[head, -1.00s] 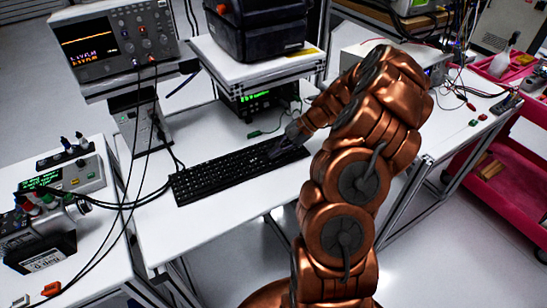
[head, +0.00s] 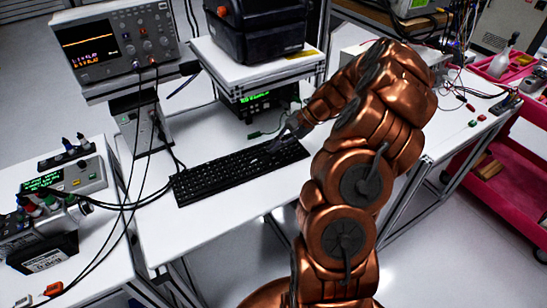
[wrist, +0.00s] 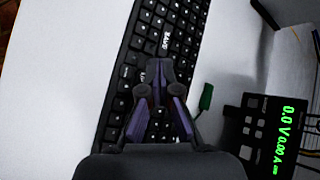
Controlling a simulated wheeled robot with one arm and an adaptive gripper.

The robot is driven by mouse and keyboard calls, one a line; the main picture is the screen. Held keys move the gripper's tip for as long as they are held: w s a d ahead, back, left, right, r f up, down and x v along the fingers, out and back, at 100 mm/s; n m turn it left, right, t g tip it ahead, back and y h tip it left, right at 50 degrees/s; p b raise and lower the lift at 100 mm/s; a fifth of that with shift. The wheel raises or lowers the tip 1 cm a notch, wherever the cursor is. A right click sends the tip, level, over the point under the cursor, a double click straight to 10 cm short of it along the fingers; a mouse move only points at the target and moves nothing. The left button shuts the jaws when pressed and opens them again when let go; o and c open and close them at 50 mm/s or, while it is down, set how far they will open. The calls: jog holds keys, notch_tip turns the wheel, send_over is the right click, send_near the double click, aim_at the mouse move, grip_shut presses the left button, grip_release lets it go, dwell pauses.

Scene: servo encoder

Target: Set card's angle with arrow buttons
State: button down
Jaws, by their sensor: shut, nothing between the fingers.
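A black keyboard (head: 232,172) lies on the white middle table. My gripper (head: 280,141) is shut and empty above the keyboard's right end. In the wrist view, the closed fingertips (wrist: 160,68) point at the keys (wrist: 152,28); whether they touch a key cannot be told. The arrow keys are not clearly readable, partly hidden behind the fingers. The dark card (head: 42,256) with a white label stands tilted on the device at the left, and its angle text is too small to read surely.
A small green-display box (head: 80,179) sits on the left table. An oscilloscope (head: 118,48) stands behind the keyboard. A power supply with green digits (head: 255,102) sits under a shelf; it also shows in the wrist view (wrist: 265,140). Cables hang by the keyboard's left end.

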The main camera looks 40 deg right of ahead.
aim_at(275, 159)
jog(key=shift+r+p, duration=0.4)
jog(key=shift+r, duration=1.35)
jog(key=shift+a+r, duration=0.1)
jog(key=shift+a, duration=0.1)
jog(key=s+a+r+n+g+h, duration=0.15)
jog(key=s+a+r+n, duration=0.3)
jog(key=a, duration=0.55)
jog(key=s+a+r+n+g+h, duration=0.1)
jog(key=s+a+r+n+g, duration=0.3)
jog(key=a, duration=0.5)
jog(key=s+a+n+h, duration=0.2)
jog(key=s+n+h, duration=0.3)
jog(key=s, duration=1.6)
jog(key=shift+s+h, duration=0.3)
jog(key=shift+h, duration=0.15)
